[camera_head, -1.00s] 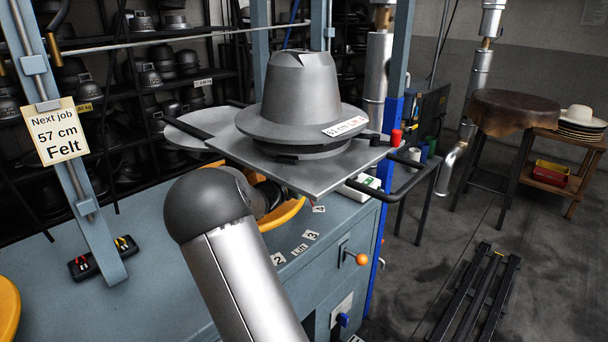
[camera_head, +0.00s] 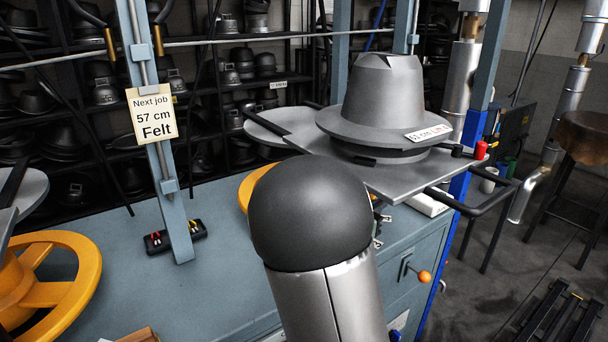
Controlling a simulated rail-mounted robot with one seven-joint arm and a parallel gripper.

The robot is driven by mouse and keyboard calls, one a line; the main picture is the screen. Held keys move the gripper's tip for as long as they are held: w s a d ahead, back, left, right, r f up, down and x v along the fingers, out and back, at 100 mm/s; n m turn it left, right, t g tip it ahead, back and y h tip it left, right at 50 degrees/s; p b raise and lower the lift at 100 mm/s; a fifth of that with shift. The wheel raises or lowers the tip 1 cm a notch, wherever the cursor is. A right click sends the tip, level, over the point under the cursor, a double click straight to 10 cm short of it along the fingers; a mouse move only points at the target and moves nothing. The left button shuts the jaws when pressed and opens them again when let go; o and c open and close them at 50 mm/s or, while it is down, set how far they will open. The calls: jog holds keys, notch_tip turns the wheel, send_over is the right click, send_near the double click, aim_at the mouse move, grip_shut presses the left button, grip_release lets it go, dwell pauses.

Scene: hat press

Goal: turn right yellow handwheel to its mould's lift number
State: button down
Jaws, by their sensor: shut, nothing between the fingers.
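The right yellow handwheel (camera_head: 248,187) shows only as a short arc under the right press plate (camera_head: 400,180). My own arm's dark rounded joint covers the rest of it. The grey hat-shaped mould (camera_head: 383,100) stands upright on that plate. Its white label (camera_head: 428,133) carries small print: the size looks like 61 cm, but the end with the lift number is too small to read surely. The lift number scale is mostly hidden behind my arm; only small pale bits show at its right edge. My gripper is hidden behind my arm, so its contact with the wheel cannot be seen.
A left yellow handwheel (camera_head: 50,285) stands at the left edge. A blue-grey post bears a sign (camera_head: 152,115) reading "Next job 57 cm Felt". A black tool holder (camera_head: 175,237) lies on the bench. An orange knob (camera_head: 424,277) and black handles (camera_head: 475,205) stick out at the right.

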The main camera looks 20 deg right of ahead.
jog(key=s+a+f+m+g+y+p, duration=0.3)
jog(key=s+a+m+g+y+p, duration=0.2)
jog(key=s+a+m+y, duration=0.6)
jog(key=s+a+m+y+p, duration=0.2)
jog(key=s+a+m+y, duration=0.1)
jog(key=a, duration=0.7)
jog(key=s+a+r+m+y+p, duration=0.1)
jog(key=s+a+m+y+p, duration=0.1)
jog(key=s+a+m, duration=0.4)
jog(key=s+a+y, duration=0.1)
jog(key=s+a, duration=0.1)
jog(key=a, duration=0.2)
jog(key=shift+r+m+t+y, duration=0.15)
jog(key=shift+m+t+y, duration=0.15)
jog(key=shift+t, duration=0.1)
jog(key=shift+a, duration=0.1)
